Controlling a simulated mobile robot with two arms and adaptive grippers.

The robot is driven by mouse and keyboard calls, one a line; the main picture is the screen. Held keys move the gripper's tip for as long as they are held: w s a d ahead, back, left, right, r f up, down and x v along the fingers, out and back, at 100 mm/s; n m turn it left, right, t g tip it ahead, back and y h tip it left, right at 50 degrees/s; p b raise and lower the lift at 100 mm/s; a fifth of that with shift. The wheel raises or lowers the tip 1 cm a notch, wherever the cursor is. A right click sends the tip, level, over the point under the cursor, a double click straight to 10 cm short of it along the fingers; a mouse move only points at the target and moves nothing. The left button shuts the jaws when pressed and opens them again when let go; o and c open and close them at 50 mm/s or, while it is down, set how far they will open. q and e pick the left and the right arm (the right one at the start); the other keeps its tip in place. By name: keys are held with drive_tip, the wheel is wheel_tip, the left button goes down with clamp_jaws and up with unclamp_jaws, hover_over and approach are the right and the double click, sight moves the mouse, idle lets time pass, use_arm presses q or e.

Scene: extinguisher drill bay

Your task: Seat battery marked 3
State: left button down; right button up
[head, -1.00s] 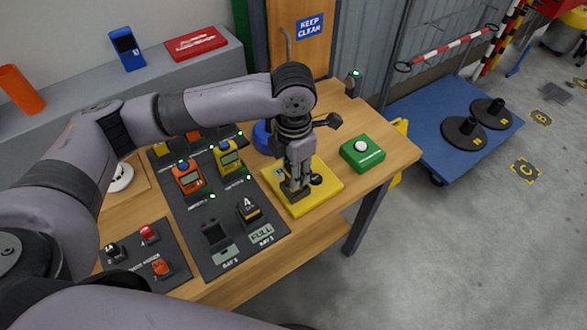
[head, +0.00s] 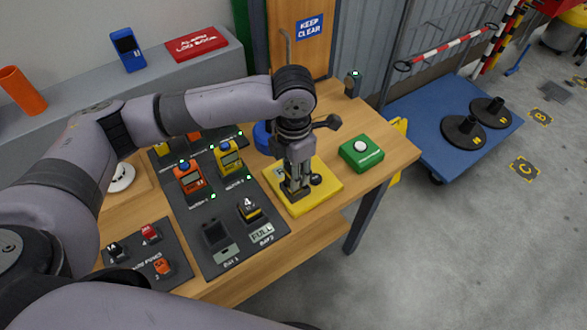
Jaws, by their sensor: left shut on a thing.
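My left gripper (head: 297,190) points down over the yellow plate (head: 320,196) at the table's right. It is shut on a small dark block, mostly hidden by the fingers; I cannot read a mark on it or tell whether it touches the plate. On the dark charger board (head: 225,263), a black-and-yellow battery marked 4 (head: 250,210) sits in bay 2, above a FULL label. The bay 1 slot (head: 216,234) beside it looks empty. My right gripper is out of view.
A green box with a white button (head: 361,148) stands right of the plate. Orange (head: 190,179) and yellow (head: 228,157) handheld units stand on the board. A dark fuse board (head: 150,262) lies at front left. A blue round thing (head: 262,136) is behind the gripper.

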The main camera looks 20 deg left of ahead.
use_arm(q)
drive_tip(key=shift+p, duration=0.35)
drive_tip(key=shift+p, duration=0.5)
idle(0.9)
drive_tip(key=shift+f+b, duration=0.45)
drive_tip(key=shift+f, duration=1.05)
idle(1.0)
drive_tip(key=c, duration=1.1)
unclamp_jaws()
drive_tip(key=shift+o, duration=1.4)
drive_tip(key=shift+r, duration=0.1)
